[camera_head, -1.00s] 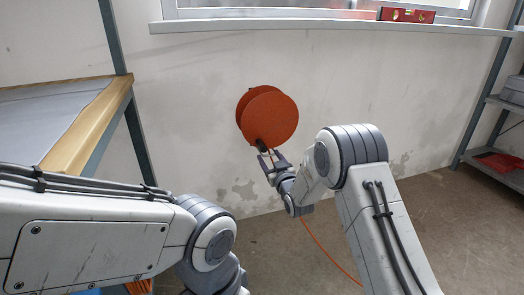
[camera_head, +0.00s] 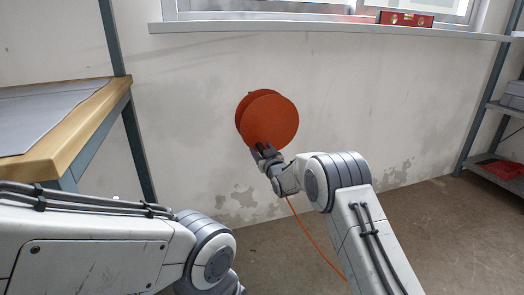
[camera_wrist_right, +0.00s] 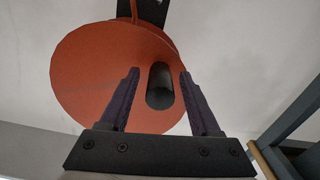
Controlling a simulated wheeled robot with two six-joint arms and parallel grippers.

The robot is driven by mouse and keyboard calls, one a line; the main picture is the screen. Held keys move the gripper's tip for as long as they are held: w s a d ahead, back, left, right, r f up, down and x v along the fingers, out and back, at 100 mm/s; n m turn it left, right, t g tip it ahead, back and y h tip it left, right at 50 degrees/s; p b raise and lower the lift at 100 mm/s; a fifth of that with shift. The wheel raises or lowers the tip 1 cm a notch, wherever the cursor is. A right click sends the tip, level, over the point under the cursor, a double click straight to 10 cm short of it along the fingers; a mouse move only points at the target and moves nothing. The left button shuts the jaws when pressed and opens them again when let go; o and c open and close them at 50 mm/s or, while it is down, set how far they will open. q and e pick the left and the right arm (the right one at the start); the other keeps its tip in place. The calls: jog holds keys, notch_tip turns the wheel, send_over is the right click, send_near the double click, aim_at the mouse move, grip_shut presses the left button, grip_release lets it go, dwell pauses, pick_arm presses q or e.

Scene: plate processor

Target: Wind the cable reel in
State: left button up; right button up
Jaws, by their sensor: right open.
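The orange cable reel (camera_head: 270,117) is mounted on the wall ahead, and an orange cable (camera_head: 315,240) runs down from it toward the floor at right. My right gripper (camera_head: 262,150) is at the reel's lower edge. In the right wrist view the reel (camera_wrist_right: 95,75) fills the upper left, and its dark cylindrical handle (camera_wrist_right: 160,88) stands between the two open fingers of my right gripper (camera_wrist_right: 160,85). I cannot tell whether the fingers touch the handle. My left arm shows at the lower left of the head view, but its gripper is out of view.
A wood-edged bench (camera_head: 75,130) with a grey top stands at left. A window sill (camera_head: 330,26) with a red spirit level (camera_head: 405,18) is above the reel. Metal shelving (camera_head: 490,110) stands at right. The floor between is open.

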grip_shut()
jog(key=shift+d, duration=0.1)
dwell(1.2)
